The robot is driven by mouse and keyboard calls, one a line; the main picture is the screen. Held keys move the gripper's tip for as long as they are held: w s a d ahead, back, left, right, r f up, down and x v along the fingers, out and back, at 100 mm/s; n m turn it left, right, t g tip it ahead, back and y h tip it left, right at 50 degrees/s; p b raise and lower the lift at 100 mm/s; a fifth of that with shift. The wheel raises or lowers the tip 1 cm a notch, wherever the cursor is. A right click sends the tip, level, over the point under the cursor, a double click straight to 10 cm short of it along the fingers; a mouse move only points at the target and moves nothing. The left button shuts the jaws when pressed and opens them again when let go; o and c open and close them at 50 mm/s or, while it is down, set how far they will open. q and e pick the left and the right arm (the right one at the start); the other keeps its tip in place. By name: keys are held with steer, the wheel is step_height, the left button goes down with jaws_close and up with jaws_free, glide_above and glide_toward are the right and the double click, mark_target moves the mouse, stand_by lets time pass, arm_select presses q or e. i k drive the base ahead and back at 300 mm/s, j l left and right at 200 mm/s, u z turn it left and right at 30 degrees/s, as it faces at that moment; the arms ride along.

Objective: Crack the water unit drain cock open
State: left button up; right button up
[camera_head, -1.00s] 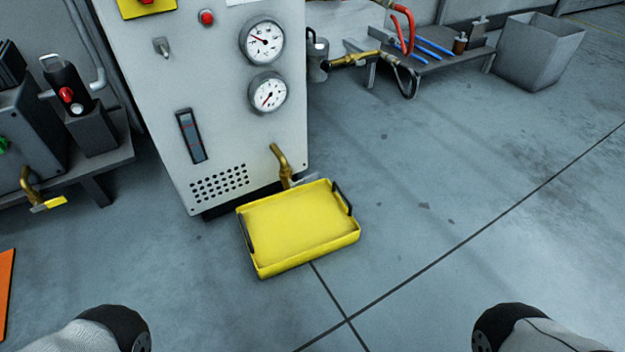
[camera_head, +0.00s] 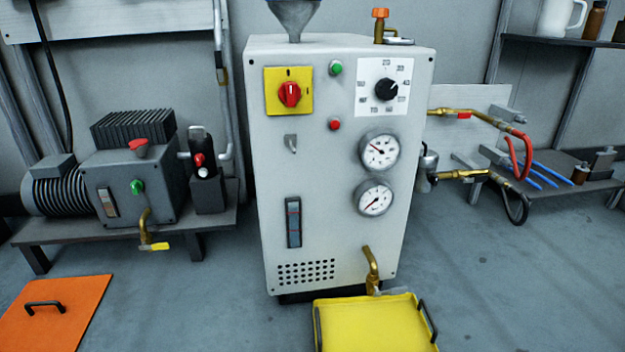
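The water unit (camera_head: 340,230) is a pale grey cabinet in the middle of the head view. A brass drain cock (camera_head: 371,265) sticks out low on the right of its front face. A small grey part, perhaps its lever, shows at its lower end; its exact position is hard to tell. A yellow tray (camera_head: 375,325) with black handles lies on the floor beneath the cock, cut off by the bottom edge. Neither of my grippers is in view.
A bench on the left bears a grey pump-like machine (camera_head: 140,185) with another brass cock, yellow-levered (camera_head: 150,235). An orange panel (camera_head: 55,315) lies on the floor at left. Brass hose fittings (camera_head: 460,174) stick out right of the cabinet. Floor at right is clear.

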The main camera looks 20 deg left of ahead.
mark_target(397, 290)
steer(key=i+l+u, duration=0.15)
steer(key=l+u, duration=0.25)
steer(key=i+l+u, duration=0.55)
steer(key=k+j, duration=0.05)
steer(key=k, duration=0.05)
